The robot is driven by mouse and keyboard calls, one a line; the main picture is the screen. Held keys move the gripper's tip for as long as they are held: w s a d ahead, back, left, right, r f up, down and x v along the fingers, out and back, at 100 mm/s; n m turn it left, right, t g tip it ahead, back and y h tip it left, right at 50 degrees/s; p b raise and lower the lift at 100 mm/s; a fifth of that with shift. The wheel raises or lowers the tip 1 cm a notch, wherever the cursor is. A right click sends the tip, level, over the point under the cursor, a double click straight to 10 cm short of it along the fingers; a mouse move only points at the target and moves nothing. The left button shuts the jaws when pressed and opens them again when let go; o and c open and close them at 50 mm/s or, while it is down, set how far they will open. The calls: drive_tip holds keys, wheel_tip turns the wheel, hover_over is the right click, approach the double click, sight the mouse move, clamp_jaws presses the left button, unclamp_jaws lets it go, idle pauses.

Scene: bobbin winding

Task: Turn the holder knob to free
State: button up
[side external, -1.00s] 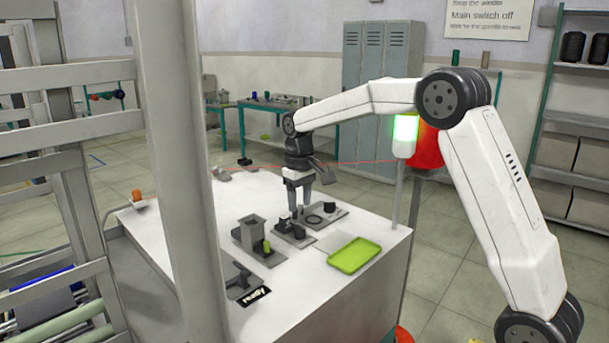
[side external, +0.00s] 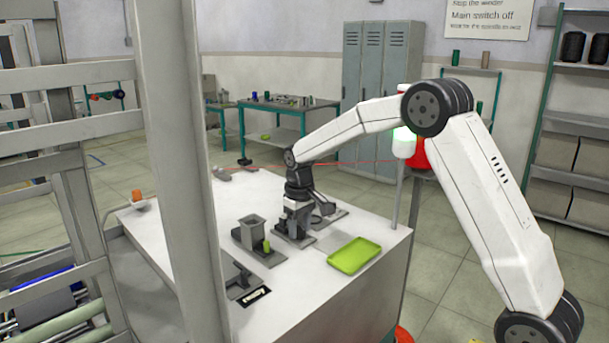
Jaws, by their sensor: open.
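My gripper (side external: 293,230) points straight down and is low over a grey holder plate (side external: 302,243) on the white worktop. Its fingers reach down to the dark parts on that plate. The fingers and wrist hide most of these parts, so the holder knob cannot be made out. I cannot tell whether the fingers touch it. The jaws are open.
A grey block fixture (side external: 252,232) with a small green bobbin (side external: 266,246) stands just left of my gripper. A lime green tray (side external: 355,255) lies to the right. A grey post (side external: 180,170) blocks part of the worktop (side external: 320,300).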

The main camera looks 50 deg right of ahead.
clamp_jaws()
drive_tip(key=shift+m, duration=0.4)
drive_tip(key=m, duration=1.1)
idle(0.5)
unclamp_jaws()
drive_tip(key=shift+r, duration=0.1)
